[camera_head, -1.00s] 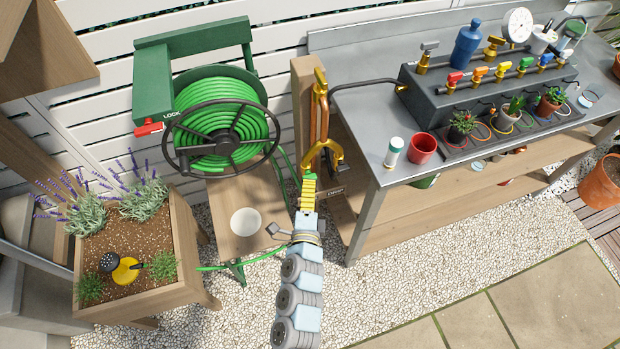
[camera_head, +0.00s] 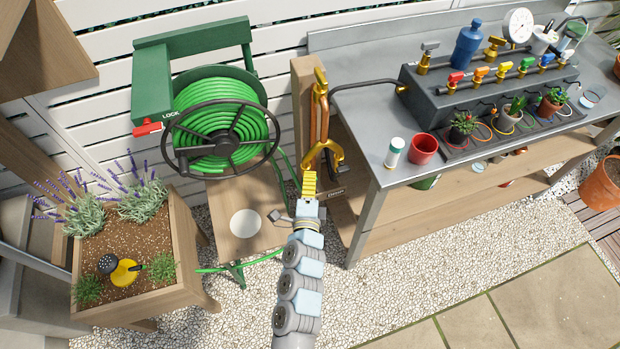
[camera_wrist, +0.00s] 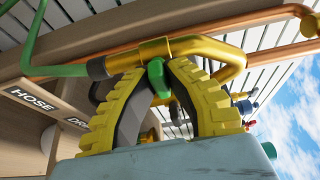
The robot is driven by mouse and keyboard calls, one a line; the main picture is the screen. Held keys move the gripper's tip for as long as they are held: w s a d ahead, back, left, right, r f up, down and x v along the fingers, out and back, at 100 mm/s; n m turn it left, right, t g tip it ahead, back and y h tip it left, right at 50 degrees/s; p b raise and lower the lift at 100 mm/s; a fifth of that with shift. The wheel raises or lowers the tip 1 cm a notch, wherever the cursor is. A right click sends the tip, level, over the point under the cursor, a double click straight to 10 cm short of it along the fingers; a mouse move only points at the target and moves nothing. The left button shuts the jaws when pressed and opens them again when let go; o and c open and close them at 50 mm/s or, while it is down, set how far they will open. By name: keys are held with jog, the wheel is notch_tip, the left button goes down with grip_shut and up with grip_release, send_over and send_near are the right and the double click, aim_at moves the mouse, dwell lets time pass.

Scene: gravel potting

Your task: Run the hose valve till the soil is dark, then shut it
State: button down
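The brass valve pipe (camera_head: 321,152) stands on the wooden post left of the bench; its curved lower end and a green handle (camera_wrist: 157,76) show close up in the wrist view. My gripper (camera_head: 309,176) reaches it from below. In the wrist view my yellow fingers (camera_wrist: 158,72) close in on both sides of the green handle and appear to touch it. A HOSE label (camera_wrist: 30,98) is left of them, with a partly hidden second label beside it. The soil (camera_head: 150,240) in the wooden planter is brown with pale specks. A yellow watering head (camera_head: 124,272) lies on it.
The green hose reel (camera_head: 222,125) with a red lock lever (camera_head: 148,129) stands left of the post. The grey bench (camera_head: 375,130) right of it carries a red cup (camera_head: 423,149), a white bottle (camera_head: 394,152) and a manifold with coloured valves. Gravel lies in front.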

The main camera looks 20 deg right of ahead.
jog(key=shift+f, duration=0.1)
dwell(0.4)
jog(key=n+t+b, duration=0.1)
jog(key=n, duration=0.3)
jog(key=shift+a+f, duration=0.1)
jog(key=shift+f, duration=0.05)
jog(key=n+t, duration=0.2)
jog(key=n, duration=0.3)
jog(key=n+t+y, duration=0.1)
jog(key=n, duration=0.2)
jog(key=n+t+y+p, duration=0.1)
jog(key=n, duration=0.2)
jog(key=n+y, duration=0.1)
jog(key=n, duration=0.1)
jog(key=n+y, duration=0.1)
jog(key=n, duration=0.1)
jog(key=n+t+y+p, duration=0.1)
jog(key=n+y, duration=0.1)
jog(key=n, duration=0.1)
jog(key=shift+r, duration=0.25)
jog(key=shift+n, duration=0.3)
jog(key=c, duration=1.1)
grip_release()
jog(key=shift+w, duration=0.1)
